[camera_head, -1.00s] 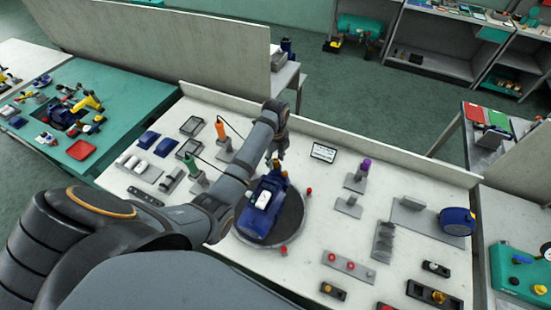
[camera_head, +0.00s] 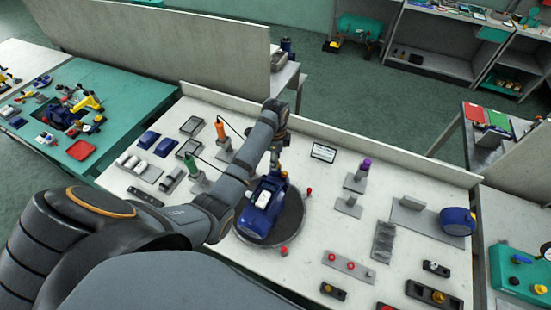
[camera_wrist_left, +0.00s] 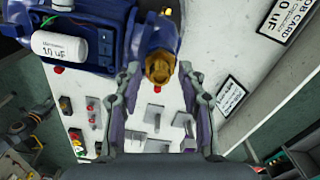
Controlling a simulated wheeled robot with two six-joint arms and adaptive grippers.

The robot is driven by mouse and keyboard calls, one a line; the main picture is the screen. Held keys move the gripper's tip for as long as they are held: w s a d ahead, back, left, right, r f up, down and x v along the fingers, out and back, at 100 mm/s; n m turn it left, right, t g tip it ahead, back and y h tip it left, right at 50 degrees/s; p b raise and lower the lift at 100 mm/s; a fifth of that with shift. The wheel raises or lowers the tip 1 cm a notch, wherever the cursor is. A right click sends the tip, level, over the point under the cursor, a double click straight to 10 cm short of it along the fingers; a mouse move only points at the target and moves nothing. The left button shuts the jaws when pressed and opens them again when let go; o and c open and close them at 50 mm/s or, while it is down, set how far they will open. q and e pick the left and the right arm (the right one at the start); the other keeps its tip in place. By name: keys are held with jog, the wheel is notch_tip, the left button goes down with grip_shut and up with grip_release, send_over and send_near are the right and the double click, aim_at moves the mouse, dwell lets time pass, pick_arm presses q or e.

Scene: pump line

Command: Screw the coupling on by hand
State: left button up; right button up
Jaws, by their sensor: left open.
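A blue pump (camera_head: 258,220) with a white 10 uF capacitor (camera_wrist_left: 62,47) on it sits on a round dark turntable (camera_head: 297,212). It also fills the upper left of the left wrist view (camera_wrist_left: 150,28). A brass coupling (camera_wrist_left: 160,66) shows at the pump's end in the left wrist view. My left gripper (camera_head: 275,160) is over this end of the pump. In the left wrist view its open fingers (camera_wrist_left: 158,76) stand on either side of the coupling, with visible gaps. In the head view the gripper mostly hides the coupling. My right gripper is not in view.
A job card (camera_head: 323,152) lies behind the turntable. Orange (camera_head: 220,130) and green (camera_head: 190,164) handled tools stand to the left. A purple-topped tool (camera_head: 365,166) and a blue round part (camera_head: 457,221) are at the right. A low wall edges the bench's back.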

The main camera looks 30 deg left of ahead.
pick_arm(q)
jog(key=shift+n, duration=1.7)
jog(key=n, duration=0.3)
grip_shut()
jog(key=shift+m, duration=1.6)
